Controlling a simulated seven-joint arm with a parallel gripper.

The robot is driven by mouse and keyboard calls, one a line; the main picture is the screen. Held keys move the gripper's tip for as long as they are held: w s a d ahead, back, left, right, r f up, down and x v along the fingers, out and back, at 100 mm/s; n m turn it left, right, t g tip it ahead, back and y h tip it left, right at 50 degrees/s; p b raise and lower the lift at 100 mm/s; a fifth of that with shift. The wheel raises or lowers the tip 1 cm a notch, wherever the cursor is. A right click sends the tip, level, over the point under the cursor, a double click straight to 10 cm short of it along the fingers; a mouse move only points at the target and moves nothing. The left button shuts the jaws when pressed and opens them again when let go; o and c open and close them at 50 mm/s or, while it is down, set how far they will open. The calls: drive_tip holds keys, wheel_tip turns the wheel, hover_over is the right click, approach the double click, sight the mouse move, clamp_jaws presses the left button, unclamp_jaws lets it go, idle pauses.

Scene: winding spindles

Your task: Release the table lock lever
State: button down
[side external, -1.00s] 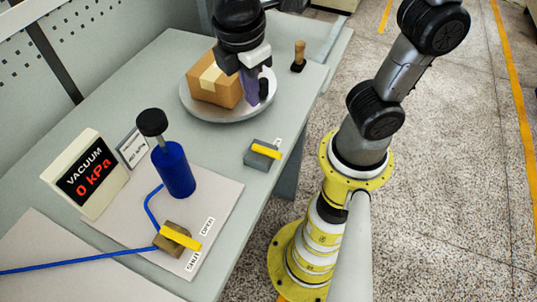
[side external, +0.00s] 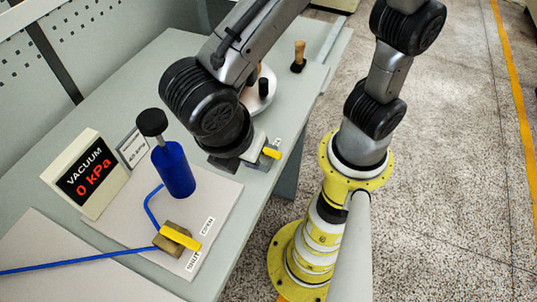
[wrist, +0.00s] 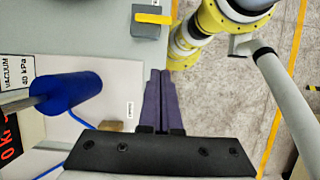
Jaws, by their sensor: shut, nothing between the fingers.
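The table lock lever is a yellow bar (side external: 272,153) on a grey block at the table's right edge. In the side view my wrist partly covers the block. In the wrist view the yellow lever (wrist: 153,18) shows at the top, on its dark grey block (wrist: 147,31). My gripper (wrist: 159,73) has its purple fingers together, with nothing between them. The fingertips point up the picture towards the lever block, with a visible gap below it. In the side view the fingers are hidden behind my wrist.
A blue cylinder (side external: 174,170) with a black knob stands left of my wrist. A valve with a yellow handle (side external: 180,237) sits in front on the pale board. The vacuum display (side external: 86,175) reads 0 kPa. The round turntable (side external: 262,97) is mostly covered by my arm.

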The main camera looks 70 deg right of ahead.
sight(267, 151)
drive_tip(key=x, duration=1)
drive_tip(key=shift+d, duration=2)
drive_tip(key=shift+r, duration=0.1)
